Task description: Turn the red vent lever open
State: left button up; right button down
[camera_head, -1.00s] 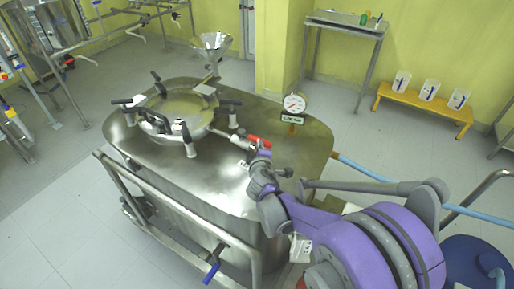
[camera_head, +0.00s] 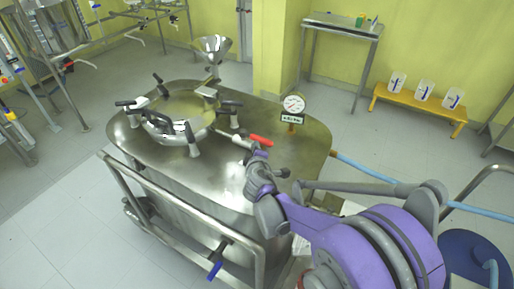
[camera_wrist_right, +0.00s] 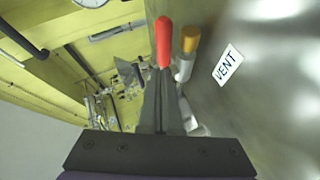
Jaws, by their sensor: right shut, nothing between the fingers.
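The red vent lever (camera_head: 261,140) sits on top of the steel vessel (camera_head: 225,187), beside the pipe fitting right of the round hatch. In the right wrist view the red lever (camera_wrist_right: 163,42) stands just beyond my fingertips, in line with them. My right gripper (camera_head: 256,152) is close to the lever, on its near side. In the right wrist view my right gripper (camera_wrist_right: 163,72) has its fingers together with nothing between them. I cannot tell whether the fingertips touch the lever. A white VENT label (camera_wrist_right: 228,65) lies on the metal to its right. My left gripper does not show.
The hatch (camera_head: 185,110) with black-handled clamps is left of the lever. A pressure gauge (camera_head: 293,104) stands behind it to the right. A funnel (camera_head: 213,46) rises at the back. An orange-capped fitting (camera_wrist_right: 189,40) is right beside the lever in the wrist view.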

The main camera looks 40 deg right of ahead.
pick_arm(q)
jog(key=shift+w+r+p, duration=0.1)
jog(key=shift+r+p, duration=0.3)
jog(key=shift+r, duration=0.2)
pick_arm(e)
jog(key=s+a+r, duration=0.3)
jog(key=s, duration=0.6)
jog(key=shift+a+r, duration=0.15)
pick_arm(q)
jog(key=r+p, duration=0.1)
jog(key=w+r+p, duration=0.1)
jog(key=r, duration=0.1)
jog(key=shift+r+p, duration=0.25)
jog(key=shift+p, duration=0.15)
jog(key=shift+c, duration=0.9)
pick_arm(e)
jog(key=s+a+f+m+g+y, duration=0.2)
jog(key=s+a+m+g+y, duration=0.1)
jog(key=s+a, duration=0.4)
jog(key=s+a+f+m+g+y, duration=0.3)
jog(key=s+a, duration=0.5)
jog(key=a, duration=0.3)
jog(key=shift+a+m+y, duration=0.3)
jog(key=shift+m+y, duration=0.3)
jog(key=shift+y, duration=0.5)
